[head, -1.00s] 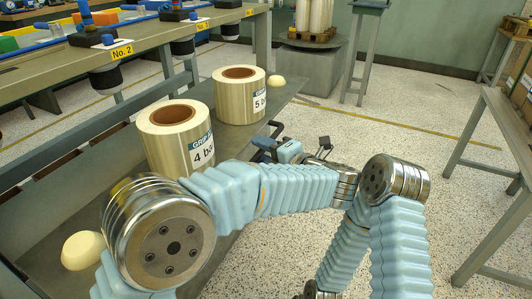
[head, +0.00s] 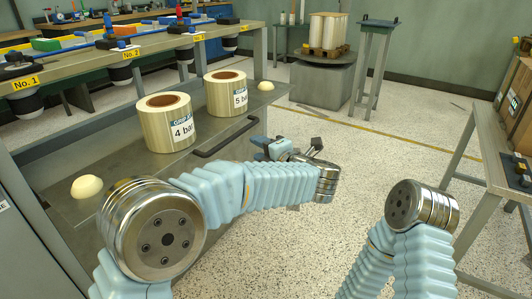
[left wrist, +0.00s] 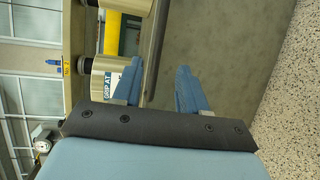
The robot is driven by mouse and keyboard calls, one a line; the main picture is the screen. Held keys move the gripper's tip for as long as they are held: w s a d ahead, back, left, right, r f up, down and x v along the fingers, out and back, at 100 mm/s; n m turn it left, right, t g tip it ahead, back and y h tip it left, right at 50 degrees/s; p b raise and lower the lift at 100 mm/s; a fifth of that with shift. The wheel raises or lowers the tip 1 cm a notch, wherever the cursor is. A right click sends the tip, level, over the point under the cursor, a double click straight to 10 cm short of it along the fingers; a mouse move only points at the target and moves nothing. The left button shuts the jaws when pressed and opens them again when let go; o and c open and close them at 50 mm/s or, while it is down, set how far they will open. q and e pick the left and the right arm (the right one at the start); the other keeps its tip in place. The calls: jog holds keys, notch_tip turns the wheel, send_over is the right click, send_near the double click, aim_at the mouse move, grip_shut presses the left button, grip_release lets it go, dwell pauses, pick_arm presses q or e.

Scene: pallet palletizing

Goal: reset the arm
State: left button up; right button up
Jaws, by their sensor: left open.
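My left arm comes in from the left in the head view and bends across the front of the shelf. Its gripper (head: 264,146) is beside the shelf's right edge, clear of the rolls and partly hidden by its own wrist. In the left wrist view the two blue fingers (left wrist: 158,82) stand apart with nothing held between them. My right arm shows at the lower right of the head view, bent at a metal joint. Its gripper is out of sight.
Two cream rolls, labelled 4 (head: 165,122) and 5 (head: 225,93), stand on the grey shelf (head: 130,185) with a dark handle (head: 225,138). Pale domes (head: 87,187) sit near them. A table with boxes (head: 490,150) is at right. Speckled floor lies clear between.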

dwell(0.3)
pick_arm(q)
jog(key=w+a+f+m+h, duration=0.2)
jog(key=a+f+m, duration=0.25)
jog(key=f, duration=0.35)
jog(key=w+a+f+m+h, duration=0.25)
jog(key=f+m, duration=0.25)
jog(key=f, duration=0.4)
jog(key=s+a+f+m+g+h+p, duration=0.1)
jog(key=s+a+f+m+h, duration=0.15)
jog(key=f, duration=0.35)
jog(key=s+a+f+m+g+h, duration=0.1)
jog(key=s+a+f+m+g, duration=0.15)
jog(key=f, duration=0.45)
jog(key=s+a+f+m+g+h, duration=0.2)
jog(key=s+f+m+g, duration=0.25)
jog(key=s+f, duration=0.6)
jog(key=s+f+m+g+h, duration=0.1)
jog(key=s+f+m+g, duration=0.1)
jog(key=s, duration=0.7)
jog(key=s+a+f+m+g+h+p, duration=0.1)
jog(key=s+m+g, duration=0.1)
jog(key=s, duration=0.8)
jog(key=shift+a+f+g, duration=0.3)
jog(key=shift+f+g, duration=0.05)
jog(key=shift+g, duration=0.15)
